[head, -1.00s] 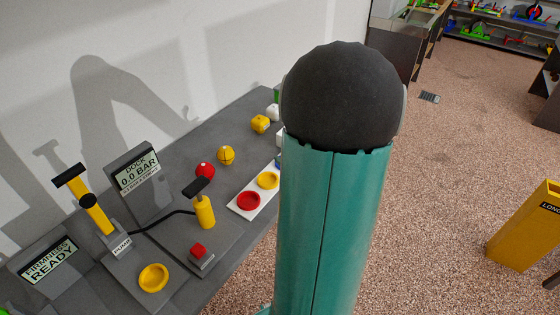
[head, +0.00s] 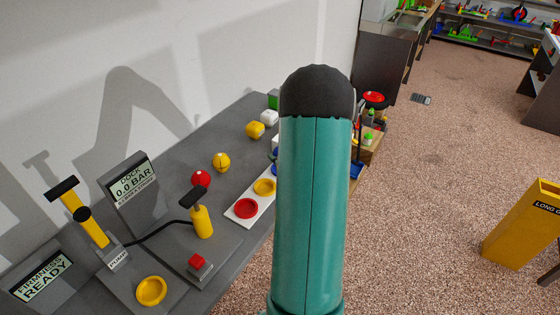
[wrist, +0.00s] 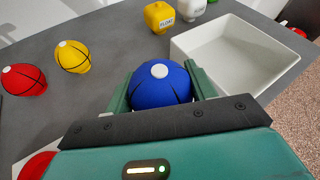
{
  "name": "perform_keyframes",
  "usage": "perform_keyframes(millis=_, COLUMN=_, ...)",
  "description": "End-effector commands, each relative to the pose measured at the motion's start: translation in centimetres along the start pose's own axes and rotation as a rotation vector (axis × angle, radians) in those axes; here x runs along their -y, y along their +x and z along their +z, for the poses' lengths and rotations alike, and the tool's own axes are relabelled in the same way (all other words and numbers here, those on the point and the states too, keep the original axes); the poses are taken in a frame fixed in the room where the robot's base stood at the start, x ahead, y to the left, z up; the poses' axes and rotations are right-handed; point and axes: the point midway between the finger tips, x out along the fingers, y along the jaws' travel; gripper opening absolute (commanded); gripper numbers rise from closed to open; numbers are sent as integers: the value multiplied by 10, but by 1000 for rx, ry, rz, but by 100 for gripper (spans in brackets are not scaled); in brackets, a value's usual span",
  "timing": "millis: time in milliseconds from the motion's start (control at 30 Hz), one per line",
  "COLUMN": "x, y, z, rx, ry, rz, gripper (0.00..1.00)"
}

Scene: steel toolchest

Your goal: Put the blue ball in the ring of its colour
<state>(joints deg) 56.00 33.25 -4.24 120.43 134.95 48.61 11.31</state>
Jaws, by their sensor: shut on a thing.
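The blue ball (wrist: 160,86) with a white top spot sits between the two green fingers of my gripper (wrist: 160,88) in the wrist view. My gripper is shut on it; whether the ball touches the table cannot be told. In the head view my arm hides the gripper. A white plate (head: 237,219) on the table's right edge carries a red ring (head: 246,208) and a yellow ring (head: 264,187). A blue patch (head: 274,155) shows beside my arm, too covered to tell whether it is ball or ring.
A red ball (wrist: 23,79) and a yellow ball (wrist: 73,56) stand left of my gripper. A white open tray (wrist: 278,73) is close on its right. A yellow cube (wrist: 158,17) stands behind. The pump (head: 88,221) and dock screen (head: 134,183) stand at the left.

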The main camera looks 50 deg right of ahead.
Motion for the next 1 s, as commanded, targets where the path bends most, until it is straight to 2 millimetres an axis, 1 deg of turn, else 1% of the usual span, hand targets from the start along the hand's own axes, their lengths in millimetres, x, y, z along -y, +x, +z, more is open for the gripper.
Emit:
perform_keyframes(millis=33, x=0, y=7, z=-4, rx=-1, ry=1, rz=1, gripper=29)
perform_keyframes(millis=267, x=1, y=23, z=-12, rx=0, ry=0, rz=0, gripper=29)
perform_keyframes(millis=400, x=-3, y=31, z=-33, rx=-2, ry=2, rz=0, gripper=29)
perform_keyframes(millis=467, x=-4, y=33, z=-37, rx=-1, ry=2, rz=0, gripper=29)
perform_keyframes(millis=833, x=-5, y=34, z=-41, rx=1, ry=-1, rz=0, gripper=29)
perform_keyframes(millis=867, x=-4, y=34, z=-41, rx=1, ry=-1, rz=0, gripper=59)
perform_keyframes(millis=933, x=-4, y=34, z=-41, rx=1, ry=-1, rz=0, gripper=73)
perform_keyframes(millis=967, x=-4, y=34, z=-41, rx=1, ry=-1, rz=0, gripper=77)
perform_keyframes(millis=1000, x=-4, y=34, z=-41, rx=1, ry=-1, rz=0, gripper=77)
